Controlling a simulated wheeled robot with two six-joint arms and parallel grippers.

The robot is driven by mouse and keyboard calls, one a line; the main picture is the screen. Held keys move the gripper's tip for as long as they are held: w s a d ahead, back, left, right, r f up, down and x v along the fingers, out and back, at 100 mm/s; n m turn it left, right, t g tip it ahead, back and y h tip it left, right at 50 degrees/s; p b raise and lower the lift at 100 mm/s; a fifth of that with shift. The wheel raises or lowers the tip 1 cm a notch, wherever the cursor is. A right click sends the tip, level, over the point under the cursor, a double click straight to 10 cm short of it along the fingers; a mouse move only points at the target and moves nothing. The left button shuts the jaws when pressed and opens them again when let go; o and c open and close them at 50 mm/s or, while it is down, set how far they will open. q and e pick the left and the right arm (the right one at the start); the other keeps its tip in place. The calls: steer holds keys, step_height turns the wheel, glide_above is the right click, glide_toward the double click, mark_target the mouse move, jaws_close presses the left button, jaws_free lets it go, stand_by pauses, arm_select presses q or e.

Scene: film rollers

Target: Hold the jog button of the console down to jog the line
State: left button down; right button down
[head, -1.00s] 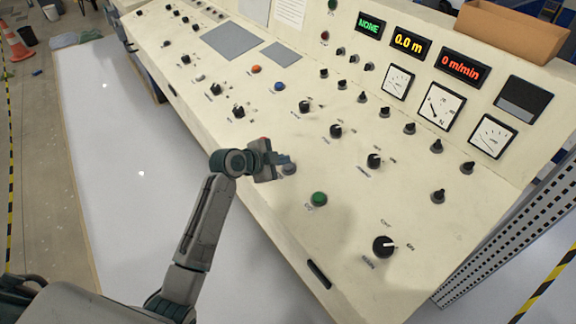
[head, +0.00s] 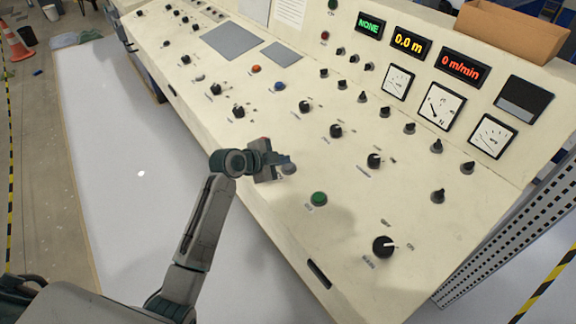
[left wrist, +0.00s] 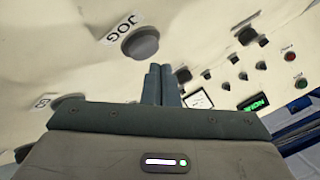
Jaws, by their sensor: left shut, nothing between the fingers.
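The console (head: 330,190) has a cream sloped panel. Its grey jog button (left wrist: 140,43) sits beside a JOG label in the left wrist view. In the head view the button (head: 289,169) is partly hidden by my left gripper (head: 284,162). The left gripper is shut and empty, its fingertips close to the button. In the left wrist view the two fingers (left wrist: 161,80) are together, to the right of and below the button in the picture. I cannot tell whether they touch the panel. My right gripper is not in view.
A green button (head: 319,199) and a black rotary switch (head: 384,246) are nearby on the panel. Several knobs stand further up. The displays read NONE (head: 369,26), 0.0 m (head: 410,43) and 0 m/min (head: 462,68). A cardboard box (head: 512,30) lies on top.

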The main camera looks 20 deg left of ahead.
arm_select(q)
steer(key=shift+w+d+f, duration=0.1)
steer(key=shift+f, duration=0.3)
steer(key=shift+f+b, duration=0.5)
steer(key=shift+b, duration=0.15)
stand_by(1.5)
steer(key=shift+r, duration=0.1)
stand_by(0.4)
steer(key=shift+r+p, duration=0.65)
steer(key=shift+r, duration=0.15)
steer(key=r+p, duration=0.2)
steer(key=r, duration=0.1)
steer(key=s+a+r+p, duration=0.1)
steer(key=r+p, duration=0.1)
steer(key=shift+f, duration=0.1)
stand_by(0.3)
